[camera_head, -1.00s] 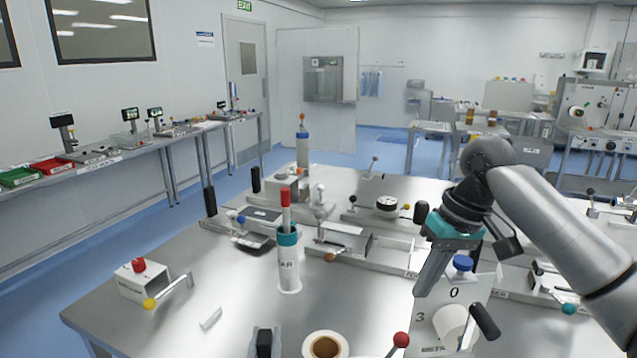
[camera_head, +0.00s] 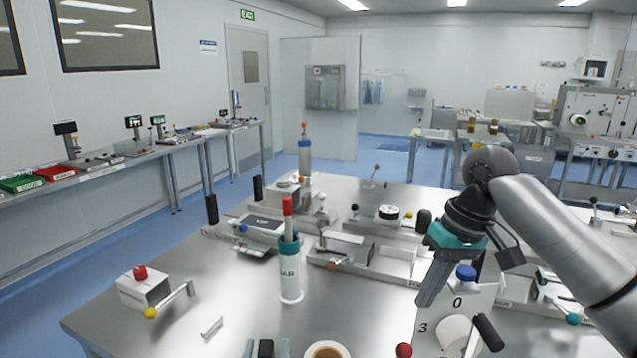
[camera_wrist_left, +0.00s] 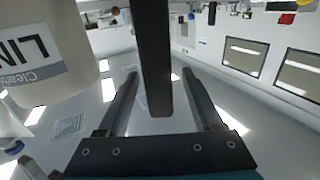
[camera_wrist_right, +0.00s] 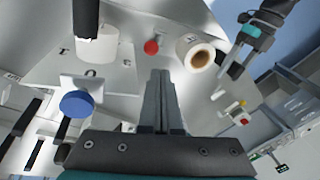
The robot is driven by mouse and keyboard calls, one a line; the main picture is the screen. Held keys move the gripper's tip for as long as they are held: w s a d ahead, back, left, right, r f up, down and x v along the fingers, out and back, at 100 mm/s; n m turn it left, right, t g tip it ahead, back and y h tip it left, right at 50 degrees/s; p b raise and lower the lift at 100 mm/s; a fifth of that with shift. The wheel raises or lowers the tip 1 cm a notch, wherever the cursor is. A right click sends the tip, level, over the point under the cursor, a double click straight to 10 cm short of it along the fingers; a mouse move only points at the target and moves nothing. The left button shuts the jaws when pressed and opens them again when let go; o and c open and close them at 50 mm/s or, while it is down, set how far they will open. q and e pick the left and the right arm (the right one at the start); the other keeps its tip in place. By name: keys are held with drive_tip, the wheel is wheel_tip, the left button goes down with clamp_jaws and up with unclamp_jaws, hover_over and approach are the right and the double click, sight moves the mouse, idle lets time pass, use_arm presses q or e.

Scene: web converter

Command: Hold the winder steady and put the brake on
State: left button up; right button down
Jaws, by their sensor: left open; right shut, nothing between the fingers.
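A grey plate marked 0 and 3 (camera_head: 457,287) carries a white roll (camera_head: 452,336) and a black-handled crank (camera_head: 487,332); it looks like the winder. It also shows in the right wrist view, with a blue knob (camera_wrist_right: 77,103) and the roll (camera_wrist_right: 97,45). I cannot tell which part is the brake. My right gripper (camera_head: 428,298) is shut and empty, pointing down beside the plate; its fingers (camera_wrist_right: 161,75) meet. My left gripper (camera_head: 266,346) is at the bottom edge, open around an upright black bar (camera_wrist_left: 152,60); I cannot tell whether they touch.
A tape roll (camera_head: 326,350) and a red ball knob (camera_head: 403,350) are at the front. A box with a red button (camera_head: 144,288) is at left. Fixtures with levers line the back. Bare tabletop (camera_head: 235,295) lies left of the bottle.

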use_arm(q)
drive_tip(key=s, duration=1.1)
drive_tip(key=shift+s+d, duration=0.2)
drive_tip(key=shift+s, duration=0.05)
